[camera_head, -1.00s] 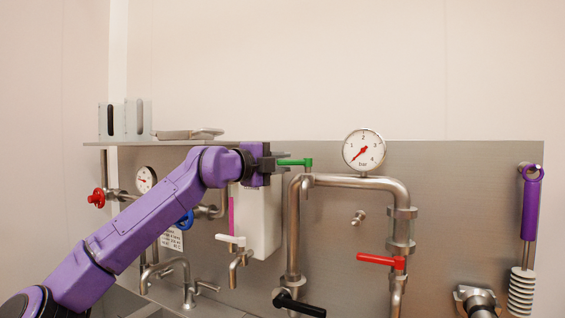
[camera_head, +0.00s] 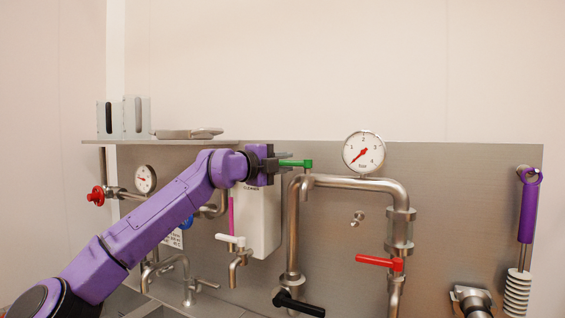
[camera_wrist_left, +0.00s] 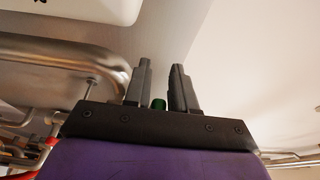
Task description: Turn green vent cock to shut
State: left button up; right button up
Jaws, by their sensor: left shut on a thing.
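The green vent cock (camera_head: 298,163) has a lever that points left, about level, from a small stem on top of the bent steel pipe. My left gripper (camera_head: 280,162) is at the lever's left end, shut on it. In the left wrist view, a bit of the green lever (camera_wrist_left: 158,103) shows between the two dark fingers of my left gripper (camera_wrist_left: 162,80). The rest of the lever is hidden there. My right gripper is not in view.
A pressure gauge (camera_head: 364,153) stands just right of the cock. Below are a red lever (camera_head: 379,262), a black lever (camera_head: 299,304) and a white-handled tap (camera_head: 231,240). A white container (camera_head: 262,222) hangs under my gripper. A purple-handled brush (camera_head: 530,206) hangs at the right.

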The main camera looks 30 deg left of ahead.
pick_arm(q)
jog(key=o, duration=0.8)
jog(key=shift+d, duration=0.4)
jog(key=b, duration=0.8)
send_near(286, 166)
jog(key=x, duration=0.4)
jog(key=shift+s+d+r, duration=0.1)
jog(key=shift+s+r, duration=0.05)
jog(key=shift+r, duration=0.1)
